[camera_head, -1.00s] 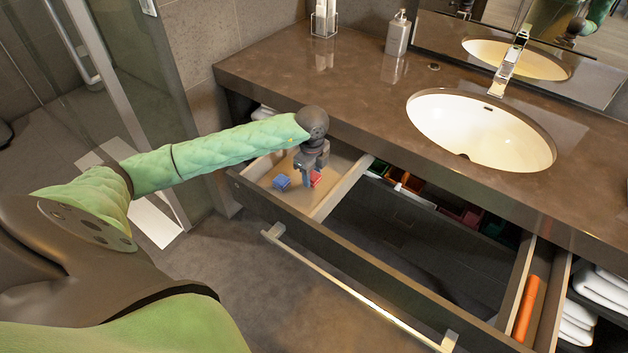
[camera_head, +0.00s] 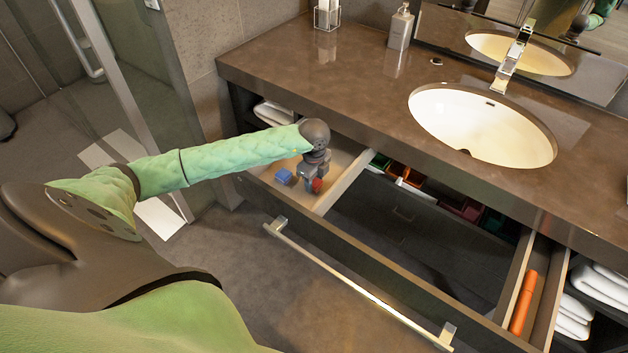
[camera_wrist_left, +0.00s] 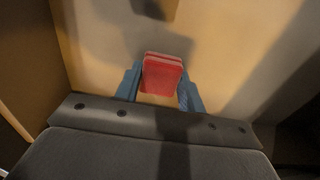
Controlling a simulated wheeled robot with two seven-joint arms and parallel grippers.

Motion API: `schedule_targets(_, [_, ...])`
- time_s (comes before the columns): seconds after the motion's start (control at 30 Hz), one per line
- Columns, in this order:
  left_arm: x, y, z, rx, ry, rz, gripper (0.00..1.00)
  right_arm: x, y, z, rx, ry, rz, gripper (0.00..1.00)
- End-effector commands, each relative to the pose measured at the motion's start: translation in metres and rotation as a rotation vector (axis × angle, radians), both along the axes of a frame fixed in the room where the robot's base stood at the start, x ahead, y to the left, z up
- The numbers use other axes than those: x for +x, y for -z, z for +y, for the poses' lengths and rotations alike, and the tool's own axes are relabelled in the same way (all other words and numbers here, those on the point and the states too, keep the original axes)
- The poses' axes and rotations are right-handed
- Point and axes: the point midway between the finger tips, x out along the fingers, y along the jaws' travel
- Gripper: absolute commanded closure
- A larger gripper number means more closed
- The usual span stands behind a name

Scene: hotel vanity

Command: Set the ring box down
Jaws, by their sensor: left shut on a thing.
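The red ring box (camera_head: 317,185) is between the fingers of my left gripper (camera_head: 312,186), inside the left compartment of the open drawer. In the left wrist view the red box (camera_wrist_left: 162,73) sits between the two blue-grey fingertips of the left gripper (camera_wrist_left: 160,88), which is shut on it. The pale compartment floor lies beyond it; I cannot tell whether the box touches it. My right gripper is not in view.
The drawer's front panel (camera_head: 375,257) and the compartment's divider (camera_head: 342,181) border the gripper. The counter (camera_head: 330,85) overhangs behind it. An orange cylinder (camera_head: 523,302) lies in the right compartment. In the left wrist view a dark object (camera_wrist_left: 155,8) shows at the top edge.

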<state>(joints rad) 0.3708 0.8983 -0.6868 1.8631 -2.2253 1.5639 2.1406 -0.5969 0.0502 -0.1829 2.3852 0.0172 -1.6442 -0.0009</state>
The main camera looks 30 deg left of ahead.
Motion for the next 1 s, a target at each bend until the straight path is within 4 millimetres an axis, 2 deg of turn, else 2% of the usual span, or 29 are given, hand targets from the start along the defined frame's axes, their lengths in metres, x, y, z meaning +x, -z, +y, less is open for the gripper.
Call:
schedule_targets(0.1, [0.000, 0.002, 0.000, 0.000, 0.000, 0.000, 0.83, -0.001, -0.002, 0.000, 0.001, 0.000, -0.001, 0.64])
schedule_targets(0.13, [0.000, 0.001, 0.000, 0.000, 0.000, 0.000, 0.55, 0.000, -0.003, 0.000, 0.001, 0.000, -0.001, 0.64])
schedule_targets(0.2, [0.000, 0.001, 0.000, 0.000, 0.000, 0.000, 0.41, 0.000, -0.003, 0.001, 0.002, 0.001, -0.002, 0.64])
schedule_targets(0.23, [0.000, 0.001, 0.000, 0.000, 0.000, 0.000, 0.39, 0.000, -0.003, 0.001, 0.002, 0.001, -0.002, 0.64])
schedule_targets(0.67, [0.000, -0.003, 0.000, 0.000, 0.000, -0.001, 0.39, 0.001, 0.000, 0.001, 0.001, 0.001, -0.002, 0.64])
schedule_targets(0.77, [0.000, -0.011, 0.000, 0.000, 0.001, -0.001, 0.39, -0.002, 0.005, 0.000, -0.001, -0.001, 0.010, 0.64])
schedule_targets(0.87, [0.001, -0.023, 0.001, 0.001, 0.001, -0.003, 0.39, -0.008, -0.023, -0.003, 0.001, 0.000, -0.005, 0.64])
schedule_targets(1.0, [0.001, -0.048, 0.000, 0.000, 0.002, -0.003, 0.39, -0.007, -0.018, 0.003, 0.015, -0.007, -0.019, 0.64])
